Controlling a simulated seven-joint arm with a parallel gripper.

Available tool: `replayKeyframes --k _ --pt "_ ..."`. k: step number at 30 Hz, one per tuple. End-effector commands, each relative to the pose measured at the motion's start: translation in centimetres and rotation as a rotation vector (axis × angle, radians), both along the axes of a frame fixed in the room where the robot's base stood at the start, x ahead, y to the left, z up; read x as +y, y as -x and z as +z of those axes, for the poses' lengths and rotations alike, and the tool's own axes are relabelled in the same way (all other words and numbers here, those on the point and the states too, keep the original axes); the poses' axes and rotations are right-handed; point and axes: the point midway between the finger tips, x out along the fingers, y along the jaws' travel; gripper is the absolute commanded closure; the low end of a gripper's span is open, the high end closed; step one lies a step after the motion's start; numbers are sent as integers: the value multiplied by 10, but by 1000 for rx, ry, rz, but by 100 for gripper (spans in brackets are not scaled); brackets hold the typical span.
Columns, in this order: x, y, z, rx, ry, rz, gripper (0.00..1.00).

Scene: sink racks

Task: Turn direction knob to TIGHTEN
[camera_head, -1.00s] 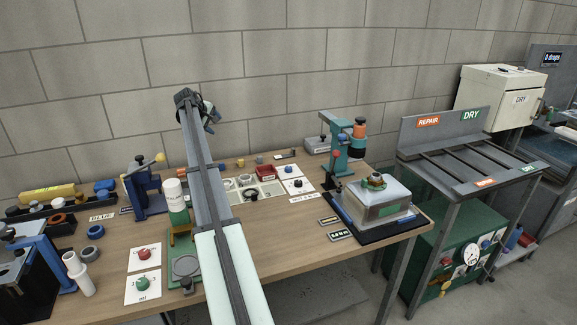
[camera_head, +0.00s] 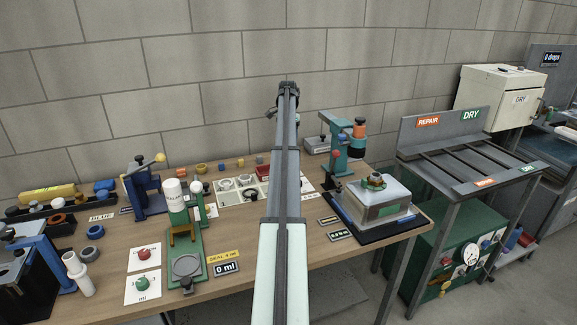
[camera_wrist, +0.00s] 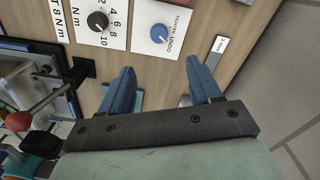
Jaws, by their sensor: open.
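The direction knob (camera_wrist: 159,33) is a small blue knob on a white card (camera_wrist: 176,16) in the upper middle of the wrist view. The card has printed words, of which UNDO reads to the knob's right; the other word is too small to read surely. I cannot tell which word the knob points at. My gripper (camera_wrist: 160,66) is open and empty, its two blue fingers apart, with the knob showing beyond and between the fingertips. In the head view my arm hides the gripper and the knob.
A black knob (camera_wrist: 97,21) on a numbered card is just left of the blue one. A green press (camera_head: 341,150) and a boxy unit (camera_head: 375,200) stand to the right on the bench. A green stand with a white bottle (camera_head: 174,190) stands to the left.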

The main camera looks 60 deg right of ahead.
Motion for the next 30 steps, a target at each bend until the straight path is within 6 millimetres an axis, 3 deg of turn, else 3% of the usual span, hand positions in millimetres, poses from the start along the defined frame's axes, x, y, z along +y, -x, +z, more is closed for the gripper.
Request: replayKeyframes --k 5,21,30 --pt "0 3 -11 -3 -9 -20 37" --pt "0 3 -100 -1 -7 -17 37" --pt "-1 2 -132 -1 -6 -17 37"
